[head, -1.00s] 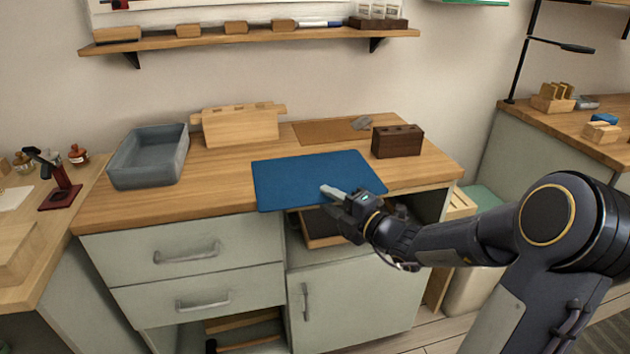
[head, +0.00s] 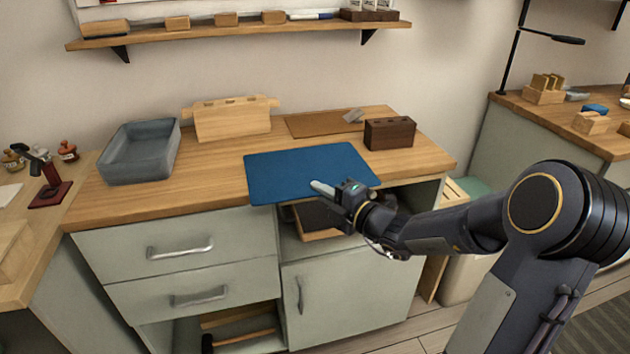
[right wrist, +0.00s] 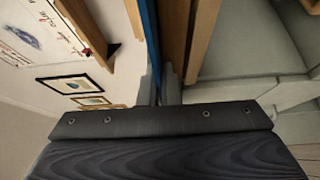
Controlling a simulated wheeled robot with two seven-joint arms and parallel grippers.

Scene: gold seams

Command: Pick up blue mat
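The blue mat (head: 305,168) lies flat on the wooden counter, its front edge at the counter's front edge. My right gripper (head: 322,188) is at the mat's front edge, toward its right part. In the right wrist view, the mat (right wrist: 151,40) shows edge-on as a thin blue strip running between the two grey fingers (right wrist: 159,88). The fingers are close together on either side of it, and appear shut on it. The lower finger is hidden in the head view. My left gripper is not in view.
On the counter (head: 215,186) stand a grey tray (head: 112,164) at left, a wooden block rack (head: 232,122) behind, a brown board (head: 318,125), and a dark block with holes (head: 390,134) right of the mat. A shelf (head: 240,32) hangs above. Below the gripper is an open compartment.

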